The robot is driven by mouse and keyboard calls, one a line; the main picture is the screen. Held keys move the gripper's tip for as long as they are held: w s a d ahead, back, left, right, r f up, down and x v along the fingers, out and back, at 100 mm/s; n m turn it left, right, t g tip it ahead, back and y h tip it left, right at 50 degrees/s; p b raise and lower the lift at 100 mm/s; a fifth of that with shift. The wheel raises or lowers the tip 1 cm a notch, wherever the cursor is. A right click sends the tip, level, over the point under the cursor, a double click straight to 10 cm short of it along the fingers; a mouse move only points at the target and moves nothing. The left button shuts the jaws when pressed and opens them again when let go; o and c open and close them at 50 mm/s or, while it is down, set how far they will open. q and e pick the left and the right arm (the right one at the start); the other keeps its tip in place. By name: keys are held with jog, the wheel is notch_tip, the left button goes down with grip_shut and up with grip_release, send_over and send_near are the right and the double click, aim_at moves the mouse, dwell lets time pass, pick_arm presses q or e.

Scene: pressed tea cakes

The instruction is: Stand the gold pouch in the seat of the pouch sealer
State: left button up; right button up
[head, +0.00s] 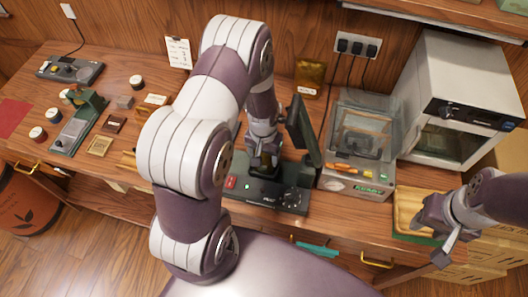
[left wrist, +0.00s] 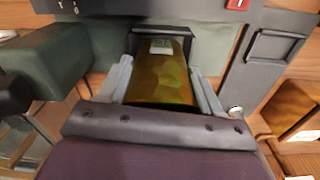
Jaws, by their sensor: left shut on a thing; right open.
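The held gold pouch (left wrist: 165,75) shows a pale label at its far end. My left gripper (head: 264,150) is shut on it; in the left wrist view the fingers (left wrist: 160,85) lie along both its sides. The pouch is at a dark seat frame (left wrist: 135,42) over the pouch sealer (head: 285,197), which has a red switch and a raised dark arm (head: 304,130). I cannot tell whether the pouch rests on the seat floor. In the head view the gripper mostly hides the pouch. My right gripper (head: 440,240) is open and empty at the right.
Another gold pouch (head: 310,72) with a white label stands at the back near the wall. A clear-lidded machine (head: 375,185) stands right of the sealer, then a white oven (head: 440,75). A wooden tray (head: 407,205) lies near my right gripper. Tins and small packets fill the left side.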

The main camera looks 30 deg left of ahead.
dwell(0.3)
pick_arm(q)
jog(key=shift+f, duration=0.15)
dwell(0.3)
jog(key=o, duration=1.1)
notch_tip(320, 180, up, 7)
jog(key=shift+s+f+b, duration=0.1)
jog(key=shift+f+b, duration=0.1)
jog(key=shift+b, duration=0.55)
jog(key=shift+r, duration=0.5)
